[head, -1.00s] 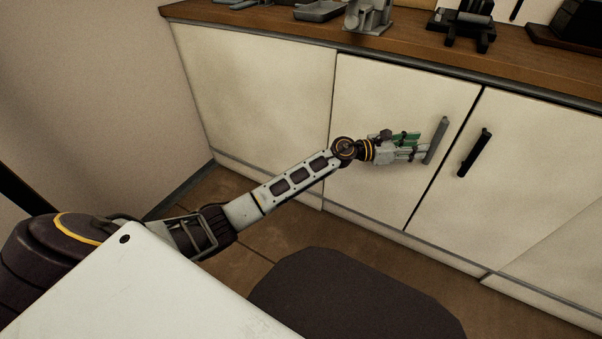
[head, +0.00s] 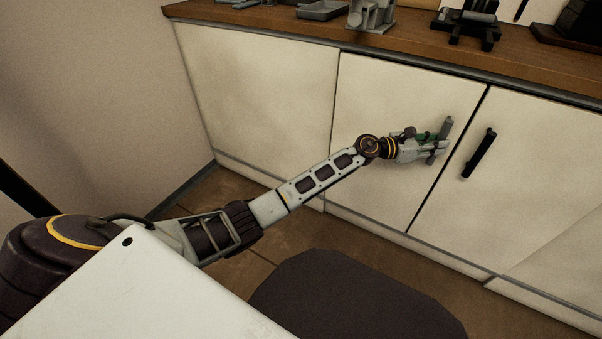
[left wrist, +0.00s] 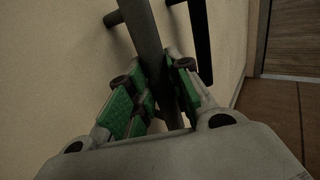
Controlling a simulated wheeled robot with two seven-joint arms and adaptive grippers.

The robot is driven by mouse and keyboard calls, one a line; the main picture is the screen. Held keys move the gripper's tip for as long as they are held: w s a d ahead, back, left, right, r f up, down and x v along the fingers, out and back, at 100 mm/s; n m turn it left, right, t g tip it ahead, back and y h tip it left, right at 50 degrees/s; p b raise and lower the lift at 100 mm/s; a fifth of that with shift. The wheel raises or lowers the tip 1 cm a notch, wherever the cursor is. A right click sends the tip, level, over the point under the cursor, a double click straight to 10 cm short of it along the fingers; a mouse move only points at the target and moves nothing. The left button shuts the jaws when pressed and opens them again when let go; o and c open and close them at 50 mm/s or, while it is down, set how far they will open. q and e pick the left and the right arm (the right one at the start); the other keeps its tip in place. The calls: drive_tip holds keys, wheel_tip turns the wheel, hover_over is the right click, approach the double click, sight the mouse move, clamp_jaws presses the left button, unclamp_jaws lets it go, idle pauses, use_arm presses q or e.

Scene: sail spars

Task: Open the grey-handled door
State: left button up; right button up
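The grey-handled door (head: 375,100) is a cream cabinet door, and it looks shut, flush with its neighbours. Its grey bar handle (head: 447,128) is near the door's right edge. In the left wrist view the handle (left wrist: 143,35) runs down between the fingers. My left gripper (head: 438,150) is at the handle, with one finger on each side. In the left wrist view its green-padded fingers (left wrist: 158,90) look apart, with some gap around the handle; contact is hard to make out. My right gripper is not in view.
A black handle (head: 478,154) is on the door just to the right; it also shows in the left wrist view (left wrist: 202,45). A wooden counter (head: 400,42) above holds several grey and black objects. A dark rounded shape (head: 350,300) covers part of the floor in front.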

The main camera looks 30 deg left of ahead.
use_arm(q)
clamp_jaws()
drive_tip(key=s+a+p, duration=0.2)
drive_tip(key=s+p, duration=0.3)
drive_tip(key=s, duration=0.3)
drive_tip(key=shift+s+a, duration=0.35)
drive_tip(key=shift+a, duration=0.05)
drive_tip(key=shift+s+r, duration=0.1)
idle(0.5)
drive_tip(key=s+a+p, duration=0.1)
drive_tip(key=s+a, duration=0.3)
drive_tip(key=s, duration=0.3)
drive_tip(key=shift+s+a, duration=0.25)
drive_tip(key=shift+s, duration=0.15)
idle(0.5)
